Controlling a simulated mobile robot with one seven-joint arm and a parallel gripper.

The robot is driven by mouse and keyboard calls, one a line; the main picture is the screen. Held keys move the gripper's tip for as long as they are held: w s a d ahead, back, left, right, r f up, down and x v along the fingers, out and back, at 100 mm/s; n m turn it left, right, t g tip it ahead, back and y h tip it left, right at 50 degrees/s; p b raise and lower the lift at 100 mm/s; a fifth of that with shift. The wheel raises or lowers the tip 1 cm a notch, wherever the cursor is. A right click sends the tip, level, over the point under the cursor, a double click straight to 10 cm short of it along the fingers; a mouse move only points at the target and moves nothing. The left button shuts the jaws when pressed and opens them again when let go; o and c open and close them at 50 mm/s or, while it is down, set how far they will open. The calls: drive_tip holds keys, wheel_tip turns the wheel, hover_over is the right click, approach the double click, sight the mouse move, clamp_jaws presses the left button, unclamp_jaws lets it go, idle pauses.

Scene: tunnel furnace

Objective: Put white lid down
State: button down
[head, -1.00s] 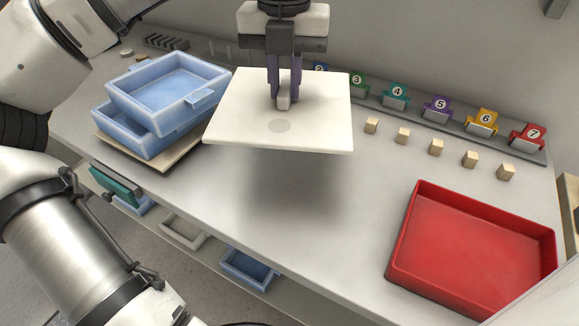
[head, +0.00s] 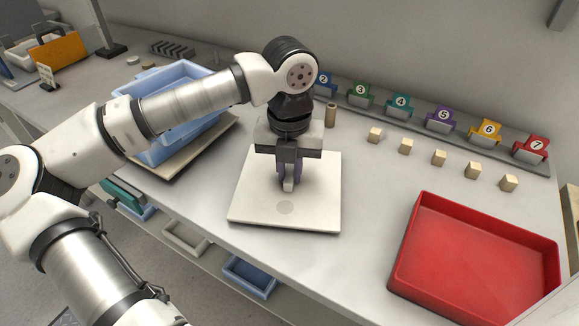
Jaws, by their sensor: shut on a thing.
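The white lid (head: 316,205) is a flat square plate with a small knob in its middle and a round grey spot near its front edge. It lies level at the worktop's middle, at or very near the surface; I cannot tell whether it fully touches. My gripper (head: 288,184) points straight down over the lid's centre and is shut on its knob. The fingers hide most of the knob.
Stacked blue trays (head: 160,150) on a beige board (head: 215,138) stand to the left, partly behind my arm. A red tray (head: 410,240) stands at the right. Several small wooden blocks (head: 438,158) and numbered coloured holders (head: 443,118) line the back. The worktop between lid and red tray is clear.

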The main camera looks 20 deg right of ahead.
sight(290, 173)
drive_tip(key=shift+f, duration=0.15)
drive_tip(key=c, duration=1.4)
unclamp_jaws()
drive_tip(key=shift+o, duration=0.2)
wheel_tip(290, 173, up, 12)
drive_tip(key=shift+r+b, duration=0.2)
drive_tip(key=shift+b, duration=0.1)
